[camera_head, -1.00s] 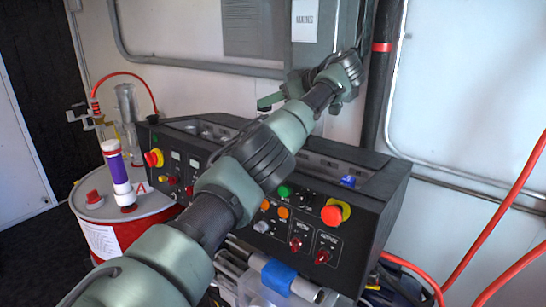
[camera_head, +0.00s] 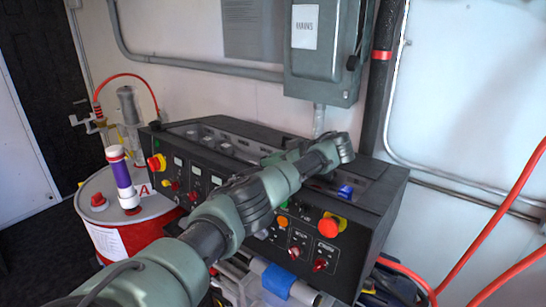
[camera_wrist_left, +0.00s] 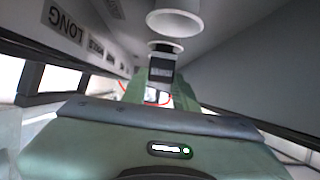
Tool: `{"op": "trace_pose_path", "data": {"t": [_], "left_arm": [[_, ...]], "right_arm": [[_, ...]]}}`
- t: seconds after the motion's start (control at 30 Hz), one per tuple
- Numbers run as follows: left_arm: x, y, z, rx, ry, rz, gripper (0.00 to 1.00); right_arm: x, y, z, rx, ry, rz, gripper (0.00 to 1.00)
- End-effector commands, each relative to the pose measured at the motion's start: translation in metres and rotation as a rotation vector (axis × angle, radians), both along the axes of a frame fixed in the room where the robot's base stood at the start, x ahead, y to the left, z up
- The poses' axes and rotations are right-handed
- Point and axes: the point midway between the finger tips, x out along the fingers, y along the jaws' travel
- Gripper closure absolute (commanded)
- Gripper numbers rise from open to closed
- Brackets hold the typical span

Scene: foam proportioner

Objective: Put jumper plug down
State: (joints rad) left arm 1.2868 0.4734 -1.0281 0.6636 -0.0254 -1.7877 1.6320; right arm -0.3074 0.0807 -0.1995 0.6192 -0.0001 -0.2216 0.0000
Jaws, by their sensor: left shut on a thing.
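My left gripper (camera_head: 272,158) is low over the top of the black control console (camera_head: 378,195), its fingers pointing left and partly hidden behind my arm. In the left wrist view, the green fingers (camera_wrist_left: 158,95) are shut on a small dark block with a pale label, which I take for the jumper plug (camera_wrist_left: 161,70). The plug is between the fingertips. A white ring-shaped end shows at its top. I cannot tell whether it touches the console. My right gripper is not in view.
Labels, one reading "LONG" (camera_wrist_left: 62,28), run along a panel beside the gripper. A white cylinder (camera_wrist_left: 174,20) is just beyond the plug. A grey mains box (camera_head: 322,60) hangs above the console. A red drum (camera_head: 152,235) stands left; red hoses (camera_head: 480,238) cross at right.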

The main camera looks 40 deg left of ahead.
Motion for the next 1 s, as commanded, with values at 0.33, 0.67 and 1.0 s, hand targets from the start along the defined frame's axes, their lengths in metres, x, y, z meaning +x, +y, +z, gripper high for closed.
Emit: {"op": "trace_pose_path", "data": {"t": [0.33, 0.67, 1.0], "left_arm": [[0.0, 0.0, -0.002, -0.001, 0.001, 0.0, 0.5], [0.0, 0.0, 0.001, -0.001, 0.001, 0.0, 0.5], [0.007, -0.053, 0.017, -0.004, -0.004, -0.005, 0.5]], "right_arm": [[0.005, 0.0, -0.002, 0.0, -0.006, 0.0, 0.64], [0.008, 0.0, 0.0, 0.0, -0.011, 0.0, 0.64], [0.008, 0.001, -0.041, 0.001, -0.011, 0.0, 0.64]]}}
